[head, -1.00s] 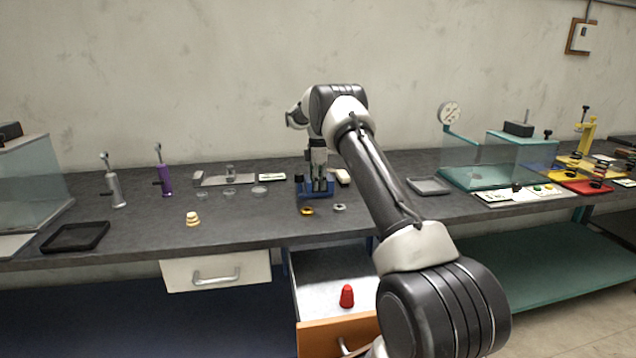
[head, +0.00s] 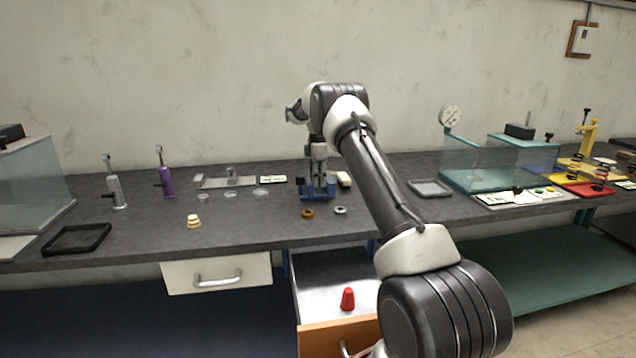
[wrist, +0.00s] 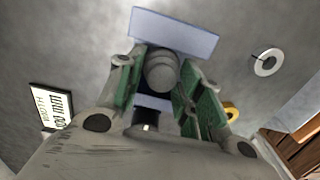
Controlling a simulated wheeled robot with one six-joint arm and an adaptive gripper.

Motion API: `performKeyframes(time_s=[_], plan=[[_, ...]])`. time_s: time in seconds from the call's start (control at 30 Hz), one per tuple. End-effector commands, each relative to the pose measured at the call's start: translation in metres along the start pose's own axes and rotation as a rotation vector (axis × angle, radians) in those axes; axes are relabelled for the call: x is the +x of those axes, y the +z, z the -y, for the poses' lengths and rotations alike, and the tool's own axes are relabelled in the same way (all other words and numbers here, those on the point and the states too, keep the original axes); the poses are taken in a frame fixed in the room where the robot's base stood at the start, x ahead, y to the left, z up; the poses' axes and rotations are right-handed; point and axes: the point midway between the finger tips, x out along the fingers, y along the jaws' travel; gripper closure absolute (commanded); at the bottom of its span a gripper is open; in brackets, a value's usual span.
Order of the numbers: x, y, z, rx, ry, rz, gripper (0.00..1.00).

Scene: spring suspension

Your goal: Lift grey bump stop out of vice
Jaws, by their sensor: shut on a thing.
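The blue vice (head: 311,195) stands on the grey bench near the middle of the head view. My gripper (head: 319,184) points down over it. In the wrist view, the grey bump stop (wrist: 161,70) is a rounded grey piece between the green-padded fingers of my gripper (wrist: 160,85), which are shut on it. The vice's blue jaws (wrist: 175,32) show beyond and below it. In the head view the fingers hide the bump stop. I cannot tell whether it is clear of the jaws.
A brass ring (head: 307,214) and a silver ring (head: 340,210) lie in front of the vice. A cream stepped piece (head: 193,221) stands to the left. A grey tray (head: 430,187) lies to the right.

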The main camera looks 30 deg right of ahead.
Motion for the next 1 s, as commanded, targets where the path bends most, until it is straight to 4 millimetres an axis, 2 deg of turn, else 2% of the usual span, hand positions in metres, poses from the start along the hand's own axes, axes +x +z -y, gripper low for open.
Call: performKeyframes(time_s=[0.7, 1.0], plan=[[-0.040, 0.000, -0.001, 0.000, 0.002, 0.000, 0.88], [-0.045, 0.000, 0.000, 0.000, 0.000, 0.000, 0.88]])
